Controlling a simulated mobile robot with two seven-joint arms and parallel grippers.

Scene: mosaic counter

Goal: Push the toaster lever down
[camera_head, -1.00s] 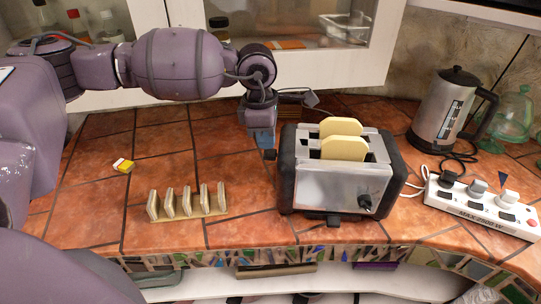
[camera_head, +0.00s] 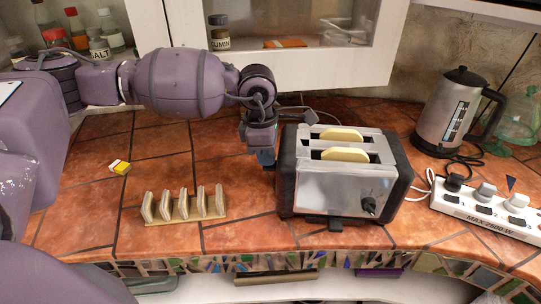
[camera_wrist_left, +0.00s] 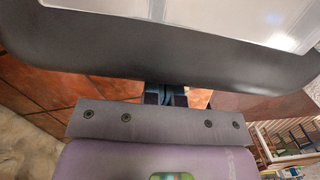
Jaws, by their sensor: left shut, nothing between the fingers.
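The silver toaster (camera_head: 335,188) with black ends stands on the tiled counter. Two bread slices (camera_head: 343,154) sit in its slots with only their tops showing. A dark lever (camera_head: 269,167) shows in part at the toaster's left end, just under my fingertips. My left gripper (camera_head: 265,157) points down beside that end, shut and empty. In the left wrist view, its fingertips (camera_wrist_left: 166,96) are close against the dark toaster side (camera_wrist_left: 150,65); the lever is hidden there. My right gripper is not in view.
A toast rack (camera_head: 184,206) and a small yellow-and-white block (camera_head: 119,167) lie to the left. A kettle (camera_head: 448,112) and a power strip (camera_head: 487,213) stand to the right. The cabinet (camera_head: 300,65) closes off the back.

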